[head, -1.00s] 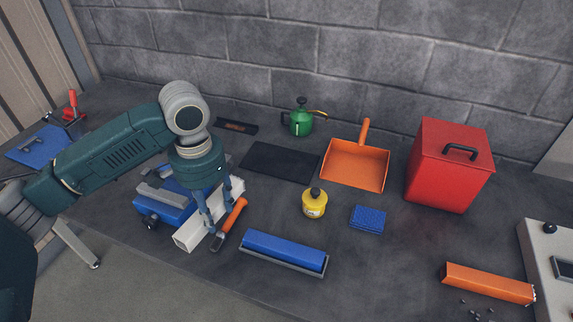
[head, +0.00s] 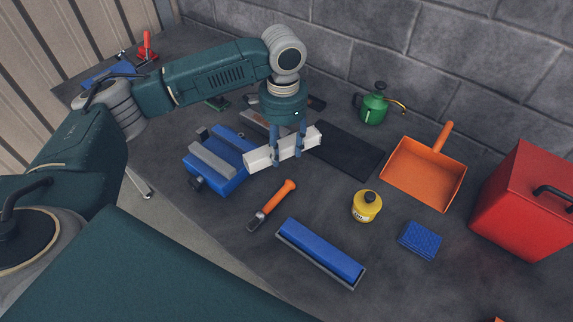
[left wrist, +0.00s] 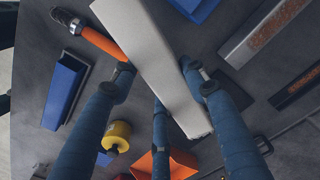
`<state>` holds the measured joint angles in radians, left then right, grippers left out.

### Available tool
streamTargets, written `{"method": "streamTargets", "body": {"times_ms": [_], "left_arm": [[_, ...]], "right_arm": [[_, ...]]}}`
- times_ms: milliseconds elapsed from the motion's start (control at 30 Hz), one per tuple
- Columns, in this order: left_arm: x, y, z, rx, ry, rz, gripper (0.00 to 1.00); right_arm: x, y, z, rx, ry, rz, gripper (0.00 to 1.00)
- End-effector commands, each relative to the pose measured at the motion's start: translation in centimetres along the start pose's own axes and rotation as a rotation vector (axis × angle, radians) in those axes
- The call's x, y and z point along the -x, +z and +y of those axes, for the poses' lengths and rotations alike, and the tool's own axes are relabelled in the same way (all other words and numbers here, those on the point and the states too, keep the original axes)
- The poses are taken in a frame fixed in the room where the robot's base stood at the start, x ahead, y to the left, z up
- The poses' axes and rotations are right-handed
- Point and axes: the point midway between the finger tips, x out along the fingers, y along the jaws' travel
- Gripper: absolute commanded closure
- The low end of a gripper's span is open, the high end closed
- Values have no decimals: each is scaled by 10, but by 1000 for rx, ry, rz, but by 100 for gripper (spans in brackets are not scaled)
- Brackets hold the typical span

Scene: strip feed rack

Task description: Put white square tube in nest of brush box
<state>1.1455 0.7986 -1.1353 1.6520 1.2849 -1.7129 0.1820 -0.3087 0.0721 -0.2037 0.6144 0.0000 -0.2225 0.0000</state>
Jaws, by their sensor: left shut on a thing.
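The white square tube (head: 258,158) is held across my left gripper (head: 287,155), which is shut on its middle. It seems to hang above the table between the blue clamp block and the black mat. In the left wrist view the tube (left wrist: 150,55) lies between the fingers (left wrist: 155,78), close to the camera. I cannot tell for sure which thing is the brush box. A pale channel with brown filling (left wrist: 266,32) and a dark tray with a brown strip (left wrist: 296,85) lie to the right there. The held tube and gripper partly cover that area in the head view. My right gripper is out of view.
The blue clamp block (head: 222,170) stands left of the tube. An orange-handled tool (head: 272,205), a blue bar in a grey tray (head: 320,253), a yellow pot (head: 366,206) and a blue sponge (head: 420,240) lie in front. The black mat (head: 345,150) is bare.

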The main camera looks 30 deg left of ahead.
Motion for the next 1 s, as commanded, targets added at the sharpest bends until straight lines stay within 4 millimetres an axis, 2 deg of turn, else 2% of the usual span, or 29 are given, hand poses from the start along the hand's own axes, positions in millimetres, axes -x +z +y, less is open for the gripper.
{"method": "streamTargets", "body": {"times_ms": [100, 233, 367, 600, 1000], "left_arm": [[-22, 0, 0, 2, 0, 0, 100], [-36, -1, 0, 2, 0, 3, 100], [-47, 0, 0, 3, 0, 1, 100], [-78, -1, 0, 1, 0, 2, 100], [-84, -1, 0, 1, -1, 3, 100]], "right_arm": [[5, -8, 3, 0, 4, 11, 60], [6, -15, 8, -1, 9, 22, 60], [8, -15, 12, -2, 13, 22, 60], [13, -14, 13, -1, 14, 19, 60], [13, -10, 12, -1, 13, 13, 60]]}}
